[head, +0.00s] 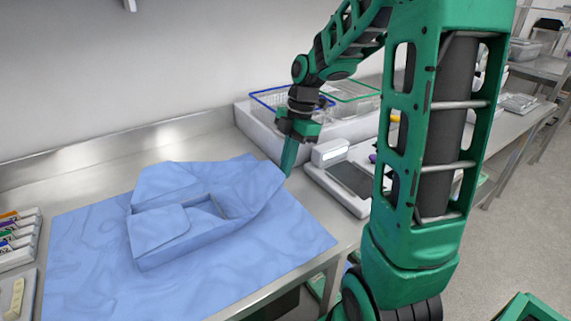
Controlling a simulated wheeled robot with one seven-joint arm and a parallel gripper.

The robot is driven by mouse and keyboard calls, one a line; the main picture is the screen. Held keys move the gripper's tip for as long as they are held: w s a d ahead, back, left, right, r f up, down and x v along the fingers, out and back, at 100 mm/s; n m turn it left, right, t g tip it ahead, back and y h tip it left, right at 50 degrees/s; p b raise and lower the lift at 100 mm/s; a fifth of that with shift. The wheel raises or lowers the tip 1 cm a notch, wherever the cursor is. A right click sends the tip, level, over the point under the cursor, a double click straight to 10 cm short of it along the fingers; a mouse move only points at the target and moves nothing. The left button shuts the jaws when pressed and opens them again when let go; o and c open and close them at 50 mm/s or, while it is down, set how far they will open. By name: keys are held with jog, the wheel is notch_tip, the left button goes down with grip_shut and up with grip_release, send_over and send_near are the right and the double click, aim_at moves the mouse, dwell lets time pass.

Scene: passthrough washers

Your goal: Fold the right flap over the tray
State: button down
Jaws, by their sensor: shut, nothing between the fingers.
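A tray (160,258) wrapped in blue cloth sits on a flat blue sheet (85,285) on the steel bench. A front flap (160,228) lies folded over part of the tray, leaving a recessed opening beside it. The right flap (248,190) spreads outward and up to the right, not over the opening. Another flap (165,182) stands out at the back left. My gripper (289,170) points down at the outer edge of the right flap. Its fingers are together with nothing between them. I cannot tell whether it touches the cloth.
A grey device (350,180) with a dark panel stands right of the sheet. Wire baskets with blue (270,98) and green (352,92) rims are behind my gripper. Small coloured items (15,235) sit in a holder at the left. A wall closes the back.

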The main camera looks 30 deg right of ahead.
jog(key=shift+a+r, duration=1.55)
jog(key=shift+a, duration=5.25)
jog(key=v, duration=0.6)
jog(key=shift+d, duration=0.3)
jog(key=shift+r, duration=0.1)
